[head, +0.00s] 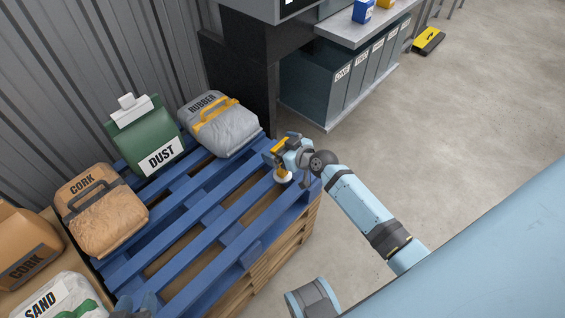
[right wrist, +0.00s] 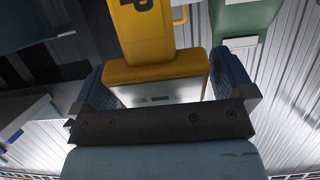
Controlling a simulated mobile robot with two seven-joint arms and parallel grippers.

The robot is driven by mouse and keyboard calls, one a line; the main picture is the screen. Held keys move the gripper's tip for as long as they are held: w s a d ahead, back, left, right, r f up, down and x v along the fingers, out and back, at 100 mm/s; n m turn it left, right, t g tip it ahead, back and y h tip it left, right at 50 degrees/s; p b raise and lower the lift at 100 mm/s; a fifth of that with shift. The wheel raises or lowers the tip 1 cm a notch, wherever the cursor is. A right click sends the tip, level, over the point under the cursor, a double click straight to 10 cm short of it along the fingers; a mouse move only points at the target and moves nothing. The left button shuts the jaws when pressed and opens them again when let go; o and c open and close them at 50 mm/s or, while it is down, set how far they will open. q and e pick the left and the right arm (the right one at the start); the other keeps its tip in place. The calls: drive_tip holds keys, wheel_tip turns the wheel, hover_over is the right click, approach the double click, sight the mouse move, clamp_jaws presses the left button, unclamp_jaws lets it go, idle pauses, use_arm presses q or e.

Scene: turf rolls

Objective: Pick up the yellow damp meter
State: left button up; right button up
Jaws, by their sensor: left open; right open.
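The yellow damp meter (head: 279,147) is at the right edge of the blue pallet in the head view, partly hidden by my right gripper (head: 285,158). In the right wrist view the meter (right wrist: 155,73) shows between the two blue fingers, with a pale face and a yellow part bearing a dark letter above it. My right gripper (right wrist: 165,88) is open around it; I cannot tell whether the fingers touch it. My left gripper (head: 138,305) is open at the bottom left, partly cut off by the frame, away from the meter.
The blue pallet (head: 205,212) carries a grey RUBBER bag (head: 228,128), a green DUST bag (head: 150,140) and a brown CORK bag (head: 110,215). A SAND bag (head: 60,300) is at lower left. A counter with bins (head: 330,85) stands behind.

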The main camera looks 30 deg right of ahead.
drive_tip(key=shift+w+a+f, duration=0.1)
drive_tip(key=shift+w+f, duration=0.05)
drive_tip(key=shift+w, duration=0.25)
drive_tip(key=shift+c, duration=0.2)
drive_tip(key=c, duration=1.1)
drive_tip(key=shift+c, duration=1)
